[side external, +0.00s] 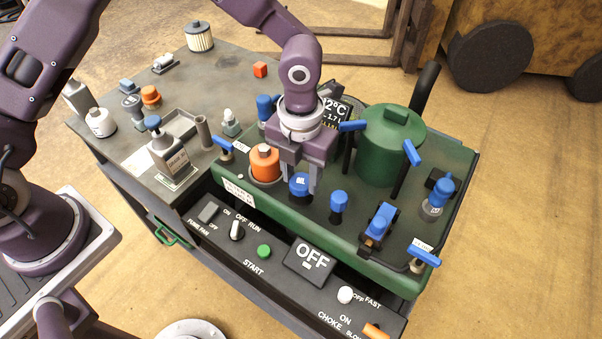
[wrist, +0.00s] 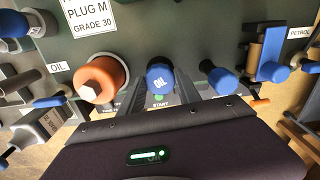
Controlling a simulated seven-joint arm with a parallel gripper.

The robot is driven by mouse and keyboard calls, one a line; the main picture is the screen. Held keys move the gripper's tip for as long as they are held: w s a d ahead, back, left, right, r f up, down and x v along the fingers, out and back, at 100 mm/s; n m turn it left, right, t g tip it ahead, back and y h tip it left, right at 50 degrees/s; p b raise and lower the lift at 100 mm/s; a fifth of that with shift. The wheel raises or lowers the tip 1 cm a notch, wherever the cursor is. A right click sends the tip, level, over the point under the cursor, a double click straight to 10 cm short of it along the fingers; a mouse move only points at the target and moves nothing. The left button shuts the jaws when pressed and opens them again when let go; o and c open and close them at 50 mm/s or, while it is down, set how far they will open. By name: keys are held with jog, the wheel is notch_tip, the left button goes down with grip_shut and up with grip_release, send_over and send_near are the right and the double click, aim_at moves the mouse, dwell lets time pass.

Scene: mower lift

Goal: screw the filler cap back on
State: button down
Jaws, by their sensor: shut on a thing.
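The blue filler cap (side external: 299,184), lettered OIL in white, is between the fingers of my gripper (side external: 299,186) above the front part of the green deck. My gripper points down and is shut on the cap. In the wrist view the cap (wrist: 159,80) shows upper middle, its lettered top towards the camera, with the gripper fingers (wrist: 160,96) at its sides. The filler neck under the cap is hidden, so I cannot tell whether the cap is seated on it.
An orange cylinder with a pale hex top (side external: 265,164) stands close left of the cap. A blue-topped post (side external: 338,201) stands close right. A green tank (side external: 391,145) rises behind. A dark control panel (side external: 290,255) runs along the front. Blue levers surround the deck.

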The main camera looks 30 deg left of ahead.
aim_at(301, 180)
jog(key=c, duration=0.8)
grip_release()
jog(key=shift+o, duration=0.2)
notch_tip(301, 180, up, 8)
jog(key=shift+r, duration=0.1)
